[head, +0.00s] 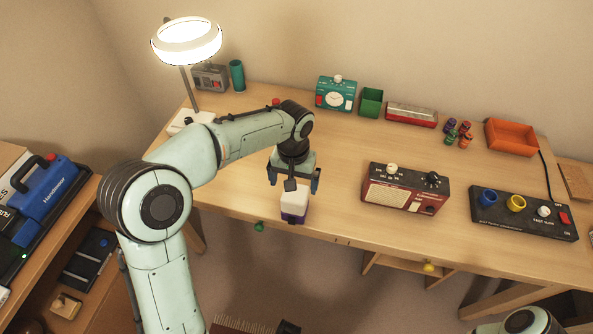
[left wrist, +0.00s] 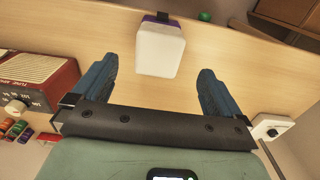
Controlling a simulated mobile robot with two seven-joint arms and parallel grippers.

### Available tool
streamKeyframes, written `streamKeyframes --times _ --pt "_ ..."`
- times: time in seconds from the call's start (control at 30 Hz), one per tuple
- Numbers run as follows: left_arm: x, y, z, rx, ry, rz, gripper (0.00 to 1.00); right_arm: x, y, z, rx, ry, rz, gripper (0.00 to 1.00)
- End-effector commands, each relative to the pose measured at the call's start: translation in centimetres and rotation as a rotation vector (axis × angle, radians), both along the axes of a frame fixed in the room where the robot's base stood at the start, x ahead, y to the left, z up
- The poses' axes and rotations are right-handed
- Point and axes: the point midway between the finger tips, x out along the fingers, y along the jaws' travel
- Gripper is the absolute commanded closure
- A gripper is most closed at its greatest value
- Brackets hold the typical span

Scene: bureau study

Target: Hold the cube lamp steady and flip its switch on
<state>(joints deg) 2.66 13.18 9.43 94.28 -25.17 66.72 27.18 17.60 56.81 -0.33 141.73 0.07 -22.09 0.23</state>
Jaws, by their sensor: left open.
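The cube lamp (head: 295,202), a white cube with a purple base, stands near the desk's front edge. In the left wrist view its white block (left wrist: 160,52) lies between and beyond the two fingers, with part of the purple base (left wrist: 152,17) at the top. I cannot make out its switch, and it shows no clear glow. My left gripper (head: 294,182) is open, just above and behind the lamp, its blue fingers apart on either side and not visibly touching it. My right gripper is out of view; only part of that arm shows at bottom right.
A red radio (head: 405,188) and a dark control panel (head: 522,213) stand right of the lamp on the desk (head: 335,150). A lit ring lamp (head: 187,42) is at the back left. A green knob (head: 259,227) sits on the front below. Desk around the lamp is clear.

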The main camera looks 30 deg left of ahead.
Motion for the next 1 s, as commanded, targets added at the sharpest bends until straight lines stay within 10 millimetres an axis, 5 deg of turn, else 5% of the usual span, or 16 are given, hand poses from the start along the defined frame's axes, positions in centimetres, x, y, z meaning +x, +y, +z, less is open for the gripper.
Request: streamKeyframes --times 0.4,0.87,1.0 --pt "0.0 0.0 -7.4 -0.001 0.002 0.000 0.00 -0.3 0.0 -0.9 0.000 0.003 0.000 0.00" --pt "0.0 0.0 -8.6 -0.002 0.000 -0.001 0.00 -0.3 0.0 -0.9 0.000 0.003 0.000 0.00" --pt "0.0 0.0 -8.6 -0.002 0.000 -0.001 0.39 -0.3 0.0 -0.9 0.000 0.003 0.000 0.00"
